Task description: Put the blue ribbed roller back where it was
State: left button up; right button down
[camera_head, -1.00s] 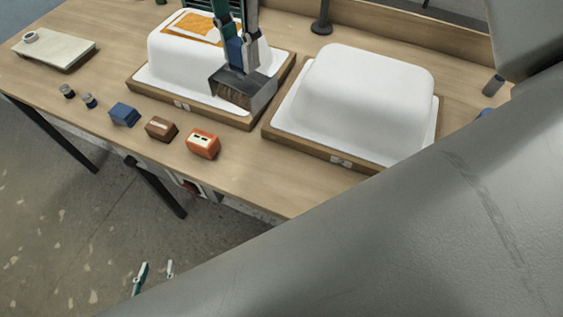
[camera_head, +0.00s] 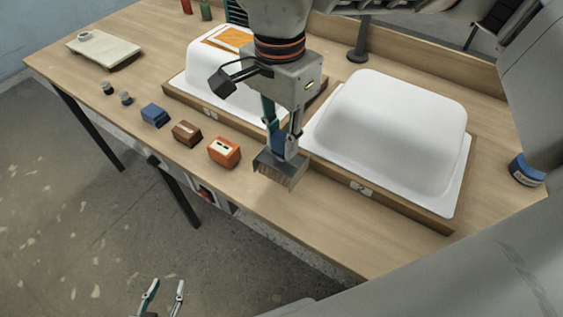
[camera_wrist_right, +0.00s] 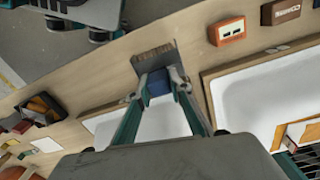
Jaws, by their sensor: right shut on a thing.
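My right gripper (camera_head: 283,128) comes down from the top of the head view and is shut on a blue-handled brush (camera_head: 279,170). The brush has a wide grey head and brown bristles, and hangs bristles down near the table's front, between the two tubs. The right wrist view also shows the gripper (camera_wrist_right: 158,88) on the blue handle, with the bristles (camera_wrist_right: 153,58) beyond. My left gripper (camera_head: 162,298) is open and empty at the bottom of the head view, away from the table. I cannot make out a blue ribbed roller for certain.
Two white tub shells (camera_head: 395,120) (camera_head: 205,72) sit on wooden boards. Orange (camera_head: 224,152), brown (camera_head: 187,132) and blue (camera_head: 155,115) blocks line the front. A blue round item (camera_head: 527,170) is at right. The table strip (camera_head: 340,215) before the right tub is clear.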

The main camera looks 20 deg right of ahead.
aim_at(282, 164)
jog(key=shift+f+b, duration=0.3)
jog(key=shift+f, duration=3.3)
jog(key=shift+f, duration=0.15)
jog(key=c, duration=1.8)
grip_release()
notch_tip(282, 164, up, 12)
jog(key=shift+a+r+p, duration=0.1)
jog(key=shift+r+p, duration=0.05)
jog(key=shift+p, duration=0.5)
jog(key=shift+s, duration=0.1)
